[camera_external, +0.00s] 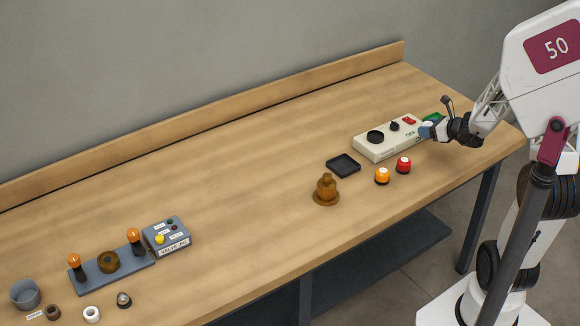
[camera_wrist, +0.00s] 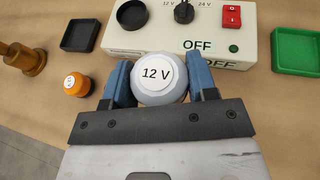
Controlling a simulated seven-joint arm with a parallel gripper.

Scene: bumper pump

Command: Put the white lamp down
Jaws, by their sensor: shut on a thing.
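The white lamp (camera_wrist: 158,77), marked "12 V" on top, sits between the two blue fingers of my gripper (camera_wrist: 160,82) in the wrist view. The gripper is shut on it, just in front of the cream test box (camera_wrist: 150,42). In the external view my gripper (camera_external: 428,131) is at the right end of the box (camera_external: 376,150), and I cannot make out the lamp there. The box has an empty-looking round black socket (camera_wrist: 132,14), a black knob, a red switch and the word "OFF". Whether the lamp touches the table is unclear.
A green tray (camera_wrist: 298,50) is right of the box, a black tray (camera_wrist: 80,35) left. An orange lamp (camera_external: 382,176), a red lamp (camera_external: 403,165) and a brown stepped fitting (camera_external: 326,190) stand nearby. A grey valve box (camera_external: 167,238) is far left. The table's middle is clear.

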